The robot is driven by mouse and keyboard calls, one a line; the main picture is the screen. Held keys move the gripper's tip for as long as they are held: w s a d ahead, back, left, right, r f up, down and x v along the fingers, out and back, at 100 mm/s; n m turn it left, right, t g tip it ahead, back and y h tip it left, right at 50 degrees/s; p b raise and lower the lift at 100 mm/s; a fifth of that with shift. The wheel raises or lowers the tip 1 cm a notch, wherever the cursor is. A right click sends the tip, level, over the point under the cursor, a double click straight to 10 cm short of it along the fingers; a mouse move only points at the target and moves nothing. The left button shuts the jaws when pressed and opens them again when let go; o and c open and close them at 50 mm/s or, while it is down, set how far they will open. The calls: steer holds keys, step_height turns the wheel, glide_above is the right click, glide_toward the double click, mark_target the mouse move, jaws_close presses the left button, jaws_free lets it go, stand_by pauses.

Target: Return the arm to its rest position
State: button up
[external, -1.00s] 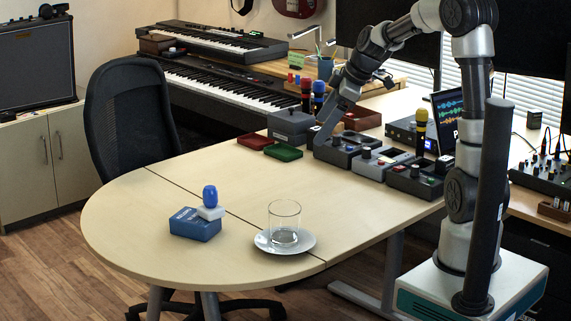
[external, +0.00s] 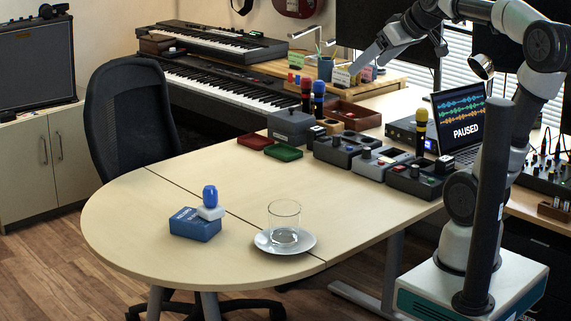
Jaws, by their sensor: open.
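My gripper (external: 356,74) is raised in the air above the back part of the desk, near the upper middle of the external view. It is empty, apart from everything on the desk. Its fingers are small in the picture and their gap is hard to see.
Grey button boxes (external: 336,150) stand in a row on the desk below, with a laptop (external: 463,125) reading PAUSED behind. Red and blue microphones (external: 318,98), a green tray (external: 283,152), a glass (external: 284,222) on a saucer (external: 262,242) and a blue box (external: 195,227) also stand there.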

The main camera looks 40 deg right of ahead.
steer(key=s+a+f+g, duration=0.4)
steer(key=s+a+f, duration=0.6)
steer(key=s+f, duration=0.35)
step_height(320, 180, up, 20)
steer(key=w+p, duration=0.1)
steer(key=p, duration=2)
steer(key=shift+d+r+m, duration=0.15)
steer(key=shift+r+m, duration=0.05)
steer(key=shift+m, duration=0.2)
